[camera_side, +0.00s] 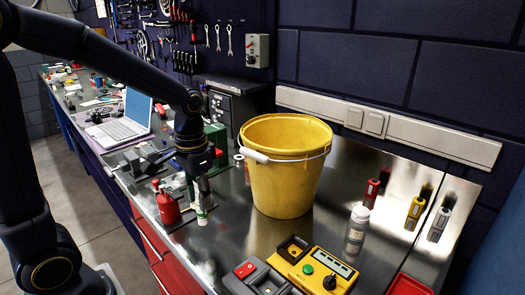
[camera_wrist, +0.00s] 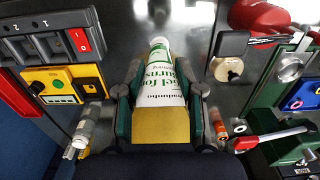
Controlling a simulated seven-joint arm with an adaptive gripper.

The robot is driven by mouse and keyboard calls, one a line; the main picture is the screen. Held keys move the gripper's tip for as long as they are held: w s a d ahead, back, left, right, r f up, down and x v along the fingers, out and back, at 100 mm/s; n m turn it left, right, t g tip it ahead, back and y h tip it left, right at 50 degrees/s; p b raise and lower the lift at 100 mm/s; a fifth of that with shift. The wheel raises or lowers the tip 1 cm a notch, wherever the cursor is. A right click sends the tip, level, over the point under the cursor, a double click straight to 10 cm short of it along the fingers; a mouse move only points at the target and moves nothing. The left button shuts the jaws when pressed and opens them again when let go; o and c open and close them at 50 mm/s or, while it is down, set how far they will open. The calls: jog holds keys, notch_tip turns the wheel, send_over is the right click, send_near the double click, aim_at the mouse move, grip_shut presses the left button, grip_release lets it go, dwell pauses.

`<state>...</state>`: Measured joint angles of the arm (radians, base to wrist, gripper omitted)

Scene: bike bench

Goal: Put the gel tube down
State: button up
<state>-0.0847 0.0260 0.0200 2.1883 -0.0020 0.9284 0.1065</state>
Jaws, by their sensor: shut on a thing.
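The gel tube (camera_wrist: 162,80) is white with green and dark lettering and has a yellow-gold end. In the wrist view it lies between the two fingers of my gripper (camera_wrist: 160,100), which is shut on it. In the side view my gripper (camera_side: 197,172) points down over the metal bench, and the tube (camera_side: 202,200) hangs upright below it. The tube's lower end is at or just above the bench top; I cannot tell if it touches. My fingers hide its upper part in the side view.
A yellow bucket (camera_side: 283,170) stands right of the tube. A red bottle (camera_side: 167,205) stands close on the left, near the bench edge. Bare bench lies between tube and bucket.

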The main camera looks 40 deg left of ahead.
jog(key=shift+w+a+f, duration=0.1)
jog(key=shift+w+f, duration=0.5)
jog(key=shift+f, duration=0.6)
jog(key=shift+w+f, duration=0.55)
jog(key=shift+f, duration=0.7)
jog(key=shift+w+a+f, duration=0.1)
jog(key=shift+w+f, duration=0.5)
jog(key=shift+f, duration=0.6)
jog(key=o, duration=1)
jog(key=shift+f, duration=0.15)
jog(key=shift+o, duration=0.2)
